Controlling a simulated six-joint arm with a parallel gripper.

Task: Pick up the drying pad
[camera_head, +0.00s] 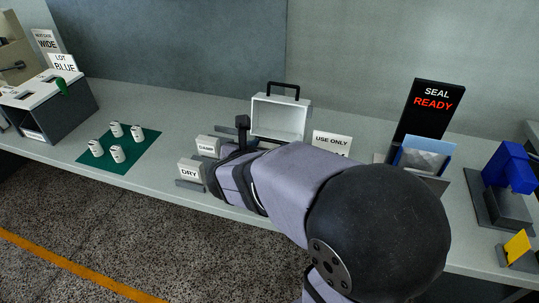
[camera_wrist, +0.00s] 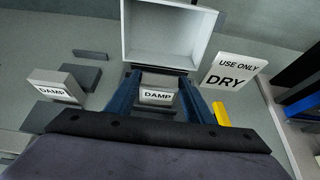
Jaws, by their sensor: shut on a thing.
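In the wrist view a grey block-like pad labelled DAMP (camera_wrist: 157,97) sits between the two blue fingers of my gripper (camera_wrist: 158,88), which are shut on it. Another pale block labelled DAMP (camera_wrist: 55,90) stands to the left in the wrist view, apart from the gripper. In the head view a DAMP block (camera_head: 207,146) and a DRY block (camera_head: 189,171) stand left of my arm. The held pad is hidden there behind my wrist.
An open white case (camera_head: 281,118) stands just beyond my gripper. A sign reading USE ONLY DRY (camera_wrist: 229,72) stands to its right. A green mat (camera_head: 117,153) with several white cylinders lies left. A SEAL READY display (camera_head: 430,105) and a blue device (camera_head: 508,168) stand right.

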